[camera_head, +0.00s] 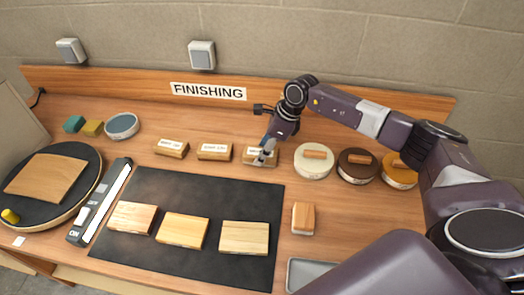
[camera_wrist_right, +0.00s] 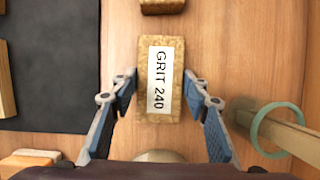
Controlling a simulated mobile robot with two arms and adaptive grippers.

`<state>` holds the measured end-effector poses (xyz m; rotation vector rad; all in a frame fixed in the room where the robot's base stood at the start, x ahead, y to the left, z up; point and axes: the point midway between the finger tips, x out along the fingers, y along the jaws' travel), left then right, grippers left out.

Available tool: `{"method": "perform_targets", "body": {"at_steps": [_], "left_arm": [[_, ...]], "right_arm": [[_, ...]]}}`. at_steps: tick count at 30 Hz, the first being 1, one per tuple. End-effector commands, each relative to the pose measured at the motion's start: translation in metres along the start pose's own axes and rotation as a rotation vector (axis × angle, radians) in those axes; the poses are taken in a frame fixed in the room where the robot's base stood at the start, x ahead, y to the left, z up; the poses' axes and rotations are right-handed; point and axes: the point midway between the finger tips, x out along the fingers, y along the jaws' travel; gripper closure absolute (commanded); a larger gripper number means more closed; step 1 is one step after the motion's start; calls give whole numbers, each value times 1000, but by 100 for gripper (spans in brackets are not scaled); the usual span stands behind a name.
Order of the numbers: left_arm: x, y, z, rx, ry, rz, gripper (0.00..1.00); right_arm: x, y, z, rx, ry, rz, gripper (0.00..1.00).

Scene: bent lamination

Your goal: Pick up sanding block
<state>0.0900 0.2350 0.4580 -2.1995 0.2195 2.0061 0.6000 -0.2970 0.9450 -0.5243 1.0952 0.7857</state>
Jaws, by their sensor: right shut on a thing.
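The sanding block (camera_head: 254,161) is a small cork-coloured block with a white label, at the right end of a row of three at the back of the table. In the right wrist view this block (camera_wrist_right: 160,105) reads "GRIT 240". My right gripper (camera_head: 266,150) comes down over it from behind and to the right. Its blue-padded fingers (camera_wrist_right: 160,85) are shut on the block, one on each long side. The block appears to be at table level; I cannot tell whether it touches the table. My left gripper is in neither view.
Two similar labelled blocks (camera_head: 214,151) (camera_head: 171,148) stand to the left. Round lidded tins (camera_head: 314,165) with wooden pieces on top stand to the right. A dark mat (camera_head: 180,265) with three wooden pieces lies in front. A loose block (camera_head: 303,218) sits right of the mat.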

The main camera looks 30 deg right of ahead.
Motion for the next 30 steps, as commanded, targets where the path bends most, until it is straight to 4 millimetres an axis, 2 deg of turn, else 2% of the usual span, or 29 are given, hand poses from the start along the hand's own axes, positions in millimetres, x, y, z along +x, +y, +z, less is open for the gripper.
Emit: {"method": "perform_targets", "body": {"at_steps": [1, 5, 21, 24, 30], "left_arm": [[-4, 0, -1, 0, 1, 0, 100], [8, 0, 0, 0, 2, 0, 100], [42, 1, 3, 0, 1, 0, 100], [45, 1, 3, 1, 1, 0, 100], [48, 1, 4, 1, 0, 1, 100]], "right_arm": [[-5, 0, 2, 0, -1, -1, 82], [-23, -2, 10, -2, -4, -5, 82], [-144, -1, 61, -2, -3, -4, 82], [-160, 0, 67, -1, -3, -3, 82], [-179, 0, 75, 0, -1, -1, 82]]}}
